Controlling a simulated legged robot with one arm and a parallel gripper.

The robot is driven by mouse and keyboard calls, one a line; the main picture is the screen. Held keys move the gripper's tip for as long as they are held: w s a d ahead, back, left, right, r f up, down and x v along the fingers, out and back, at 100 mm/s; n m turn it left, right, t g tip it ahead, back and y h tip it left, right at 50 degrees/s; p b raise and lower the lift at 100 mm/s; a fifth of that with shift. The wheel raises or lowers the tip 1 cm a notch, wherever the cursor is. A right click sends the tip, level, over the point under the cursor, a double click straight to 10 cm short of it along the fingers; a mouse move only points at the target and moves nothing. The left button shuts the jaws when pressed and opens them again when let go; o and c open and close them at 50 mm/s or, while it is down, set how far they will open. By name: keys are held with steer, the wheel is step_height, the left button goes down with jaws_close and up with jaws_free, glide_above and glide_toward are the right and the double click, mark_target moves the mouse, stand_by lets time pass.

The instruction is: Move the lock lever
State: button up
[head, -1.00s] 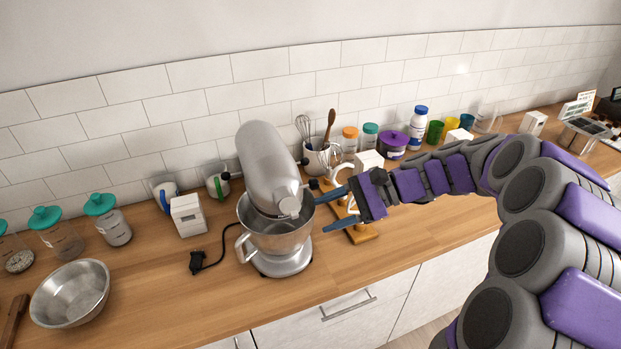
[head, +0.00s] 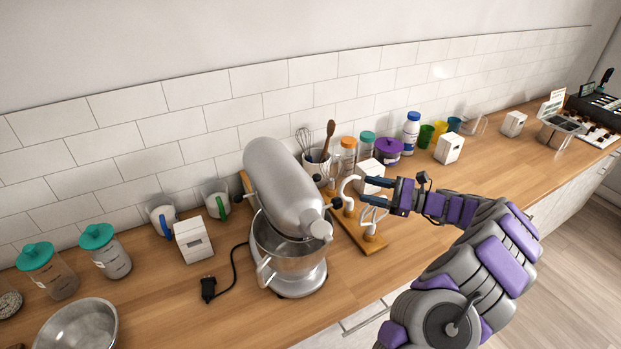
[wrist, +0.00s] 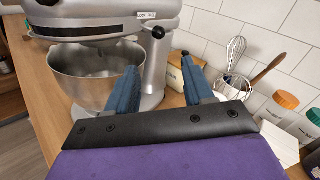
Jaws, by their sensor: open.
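The silver stand mixer (head: 288,185) stands on the wooden counter with its metal bowl (head: 285,248) under its head. The lock lever, a black round knob (wrist: 158,32), is on the mixer's side just below a small white "LOCK" label (wrist: 146,15). A black knob (head: 337,203) also shows on the mixer's right side in the head view. My gripper (head: 363,191) is open and empty, to the right of the mixer and pointing at it. In the wrist view my open fingers (wrist: 158,68) are spread below the knob in the picture, and neither appears to touch it.
A wooden stand with white hooks (head: 368,240) is below and beside my gripper. A utensil crock (head: 316,165), jars and a white box (head: 369,172) stand behind. A black plug and cord (head: 208,288) lie left of the mixer.

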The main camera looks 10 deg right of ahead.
mark_target(319, 180)
steer(key=x, duration=0.5)
steer(key=b+x, duration=0.1)
steer(key=x, duration=0.9)
steer(key=shift+s+a+f+b, duration=0.1)
steer(key=shift+s+a+b, duration=0.15)
steer(key=shift+b, duration=0.15)
steer(key=shift+w+a, duration=0.35)
steer(key=shift+a, duration=0.3)
steer(key=shift+c, duration=1.4)
steer(key=shift+d, duration=0.4)
steer(key=c, duration=0.5)
jaws_close()
